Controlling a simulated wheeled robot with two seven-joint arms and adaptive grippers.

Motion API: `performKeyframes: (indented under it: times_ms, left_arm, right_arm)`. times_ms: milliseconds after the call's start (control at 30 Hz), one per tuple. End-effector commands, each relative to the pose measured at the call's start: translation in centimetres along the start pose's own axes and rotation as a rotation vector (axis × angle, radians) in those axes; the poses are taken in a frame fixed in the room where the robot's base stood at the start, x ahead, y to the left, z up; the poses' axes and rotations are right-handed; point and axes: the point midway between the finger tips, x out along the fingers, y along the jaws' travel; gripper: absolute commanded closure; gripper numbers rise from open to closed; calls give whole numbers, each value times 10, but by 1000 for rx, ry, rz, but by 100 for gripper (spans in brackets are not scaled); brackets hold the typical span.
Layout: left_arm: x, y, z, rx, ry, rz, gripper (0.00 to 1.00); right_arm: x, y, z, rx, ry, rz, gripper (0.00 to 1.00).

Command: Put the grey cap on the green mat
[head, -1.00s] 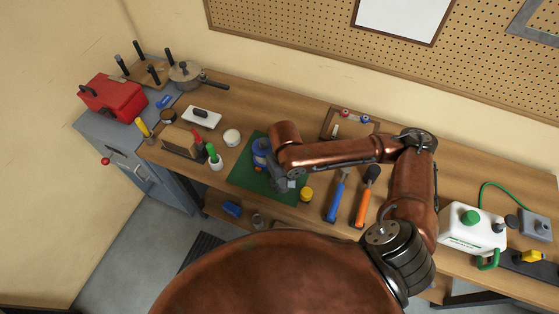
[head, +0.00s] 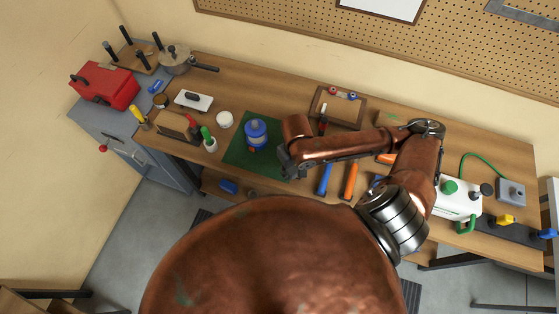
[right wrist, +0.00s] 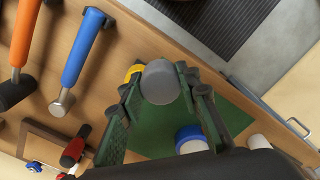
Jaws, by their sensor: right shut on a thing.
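The grey cap (right wrist: 160,82) is a short round piece between the fingers of my right gripper (right wrist: 158,85), which is shut on it. In the head view my right gripper (head: 287,170) is at the right edge of the green mat (head: 236,158); the cap is hidden there by my arm. The mat also shows beyond the fingers in the right wrist view (right wrist: 160,138). I cannot tell the cap's height above the bench. My left gripper is not in view.
A blue and white jar (head: 256,132) stands on the mat. A yellow thing (right wrist: 134,71) shows beside the cap. A blue-handled tool (head: 325,180) and an orange-handled hammer (head: 349,182) lie to the right. A white cup (head: 224,119) stands left of the mat. The mat's front left is bare.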

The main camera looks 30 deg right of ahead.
Motion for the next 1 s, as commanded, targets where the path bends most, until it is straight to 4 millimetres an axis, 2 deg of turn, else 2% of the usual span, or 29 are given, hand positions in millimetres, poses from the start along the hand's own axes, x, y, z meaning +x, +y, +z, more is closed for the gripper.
performKeyframes:
  times_ms: [33, 167, 267, 333, 600, 867, 1000]
  left_arm:
    - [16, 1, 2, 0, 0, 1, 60]
    - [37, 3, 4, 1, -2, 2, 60]
    - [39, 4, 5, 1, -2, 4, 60]
    - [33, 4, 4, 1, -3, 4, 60]
    - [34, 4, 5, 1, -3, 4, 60]
    - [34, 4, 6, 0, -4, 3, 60]
    - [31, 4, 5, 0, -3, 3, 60]
  right_arm:
    - [8, 2, -6, 0, 6, 2, 100]
    - [12, 3, -16, 1, 5, 2, 100]
    - [20, 7, -42, 5, 3, 0, 100]
    - [24, 10, -57, 6, 0, 0, 100]
    - [68, 16, -94, 2, 0, 1, 100]
    - [83, 18, -106, 1, -1, 0, 100]
    - [102, 19, -106, 2, -3, 1, 100]
